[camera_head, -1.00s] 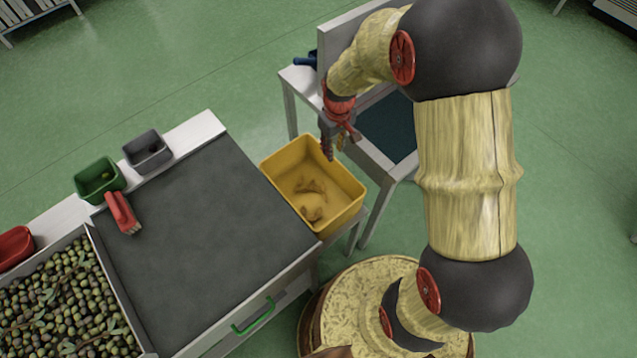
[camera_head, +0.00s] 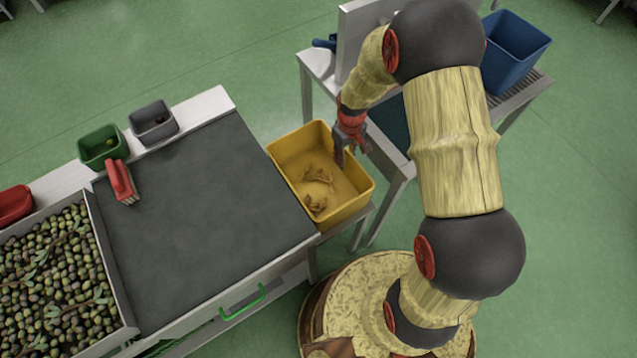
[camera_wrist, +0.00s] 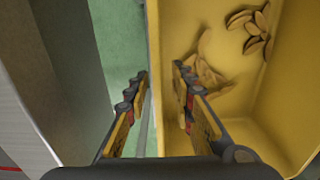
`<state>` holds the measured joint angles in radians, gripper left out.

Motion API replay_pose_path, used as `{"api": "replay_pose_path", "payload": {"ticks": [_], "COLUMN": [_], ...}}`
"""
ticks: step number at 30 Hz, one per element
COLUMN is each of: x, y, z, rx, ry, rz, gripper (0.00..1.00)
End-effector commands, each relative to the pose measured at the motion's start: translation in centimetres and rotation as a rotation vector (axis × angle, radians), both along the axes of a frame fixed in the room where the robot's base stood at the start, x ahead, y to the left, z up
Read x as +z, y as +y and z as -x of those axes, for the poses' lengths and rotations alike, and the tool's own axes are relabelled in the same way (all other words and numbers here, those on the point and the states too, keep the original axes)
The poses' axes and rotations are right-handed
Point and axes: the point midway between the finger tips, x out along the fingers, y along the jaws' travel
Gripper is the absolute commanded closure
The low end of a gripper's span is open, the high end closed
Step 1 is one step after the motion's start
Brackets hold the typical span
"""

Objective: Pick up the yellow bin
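The yellow bin (camera_head: 353,206) stands upright at the right end of the grey-topped table, with brown leaf-like scraps (camera_head: 318,180) on its floor. My gripper (camera_head: 348,153) is at the bin's far right wall. In the wrist view my gripper (camera_wrist: 160,80) is open, with its two fingers apart. The left finger is outside the bin over the green floor, and the right finger is inside the bin (camera_wrist: 222,60). The bin's wall runs between them. I cannot tell whether either finger touches the wall.
The grey table (camera_head: 205,215) is left of the bin, with a red brush (camera_head: 122,182), green tub (camera_head: 102,146) and grey tub (camera_head: 153,122). A tray of olives (camera_head: 55,275) is farther left. A white stand (camera_head: 375,152) is close behind the bin. A blue bin (camera_head: 515,48) stands back right.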

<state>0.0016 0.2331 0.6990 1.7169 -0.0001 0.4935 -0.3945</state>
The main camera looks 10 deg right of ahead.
Motion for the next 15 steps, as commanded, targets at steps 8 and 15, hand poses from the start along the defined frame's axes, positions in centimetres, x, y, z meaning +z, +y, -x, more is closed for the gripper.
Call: {"api": "replay_pose_path", "payload": {"ticks": [8, 15], "x": [-0.5, -0.5], "y": [0.0, 0.0], "z": [-0.08, -0.05], "rx": [0.0, 0.0], "ry": [-0.001, -0.001], "rz": [0.001, 0.0], "gripper": [0.76, 0.89]}}
